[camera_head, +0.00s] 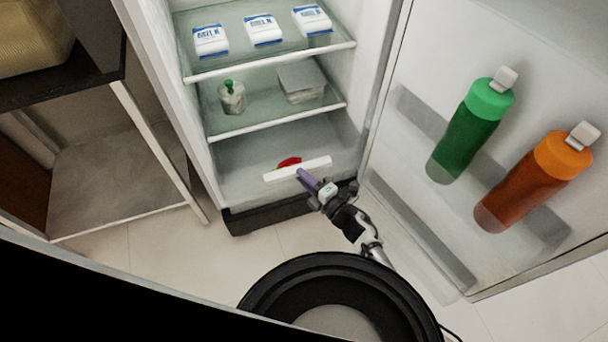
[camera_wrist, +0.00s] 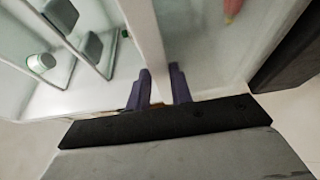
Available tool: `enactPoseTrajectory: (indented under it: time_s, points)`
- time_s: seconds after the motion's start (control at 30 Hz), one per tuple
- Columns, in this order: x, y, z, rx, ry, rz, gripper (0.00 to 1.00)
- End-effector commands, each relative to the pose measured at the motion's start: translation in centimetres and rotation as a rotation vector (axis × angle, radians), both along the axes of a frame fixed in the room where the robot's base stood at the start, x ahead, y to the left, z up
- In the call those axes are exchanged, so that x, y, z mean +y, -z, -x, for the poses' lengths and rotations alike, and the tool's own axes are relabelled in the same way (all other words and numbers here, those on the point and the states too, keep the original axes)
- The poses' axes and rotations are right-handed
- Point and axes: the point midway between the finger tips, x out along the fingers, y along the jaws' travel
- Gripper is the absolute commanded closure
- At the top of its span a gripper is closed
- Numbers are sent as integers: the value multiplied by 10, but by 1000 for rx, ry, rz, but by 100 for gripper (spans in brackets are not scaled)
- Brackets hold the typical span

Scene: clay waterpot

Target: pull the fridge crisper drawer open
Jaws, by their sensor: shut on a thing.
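The crisper drawer is at the bottom of the open fridge. Its white front bar (camera_head: 285,174) runs across the drawer front in the head view. The same bar (camera_wrist: 149,45) passes between the purple fingers in the wrist view. My gripper (camera_head: 302,176) comes from the lower right and is shut on the bar towards its right part. The fingers also show in the wrist view (camera_wrist: 160,84), one on each side of the bar. A red item (camera_head: 289,162) lies behind the bar, partly hidden by it. How far the drawer is out is hard to tell.
The fridge door (camera_head: 410,180) stands wide open at the right, holding a green bottle (camera_head: 468,130) and an orange bottle (camera_head: 535,180). Shelves above hold white packs (camera_head: 263,30), a jar (camera_head: 231,97) and a container (camera_head: 301,82). A shelf unit (camera_head: 115,185) stands left.

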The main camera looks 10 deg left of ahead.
Motion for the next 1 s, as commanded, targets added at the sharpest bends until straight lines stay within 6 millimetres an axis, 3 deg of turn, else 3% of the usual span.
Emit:
enactPoseTrajectory:
  time_s: [0.13,0.17,0.3,0.67,1.0]
  points:
    - [-1,5,1,8,1,8,100]
    - [-1,6,1,8,2,8,75]
    - [-1,4,0,6,1,7,60]
    - [-6,2,3,3,2,4,60]
    - [-64,3,40,4,7,7,60]
